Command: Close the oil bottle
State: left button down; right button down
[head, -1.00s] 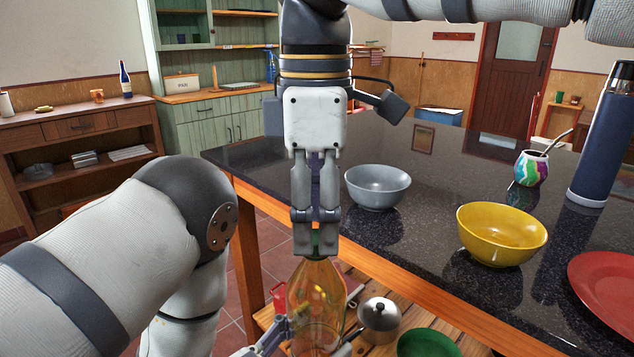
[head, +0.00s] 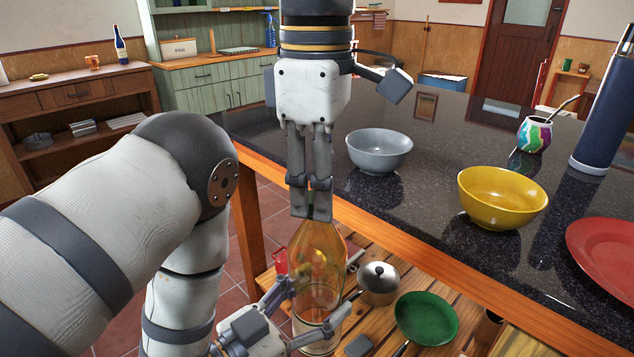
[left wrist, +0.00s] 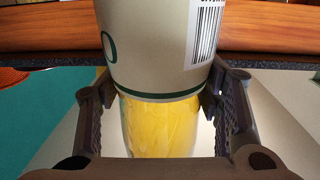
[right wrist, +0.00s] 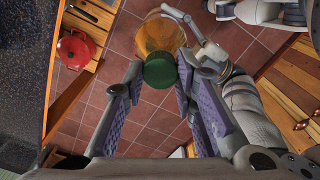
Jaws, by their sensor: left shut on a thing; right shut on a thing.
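The oil bottle (head: 318,260) is clear with yellow oil and stands roughly upright in front of the table's edge. My left gripper (head: 304,314) is shut around its lower body. The left wrist view shows its pale label (left wrist: 155,50) and barcode between the fingers. The green cap (right wrist: 160,71) is at the bottle's mouth in the right wrist view; I cannot tell how tightly it sits. My right gripper (head: 311,205) points down from above, shut on the cap, whose sides its fingers mostly hide in the head view.
The dark stone table (head: 440,140) holds a grey bowl (head: 379,152), yellow bowl (head: 502,198), red plate (head: 610,255), colourful mate cup (head: 534,135) and blue flask (head: 603,115). A lower wooden shelf holds a lidded metal pot (head: 378,285) and green pan (head: 426,318).

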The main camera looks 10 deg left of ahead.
jog(key=m, duration=0.2)
jog(key=shift+m, duration=0.3)
jog(key=shift+s+a, duration=0.1)
jog(key=c, duration=1.2)
grip_release()
jog(key=shift+r, duration=0.1)
jog(key=shift+r, duration=5.95)
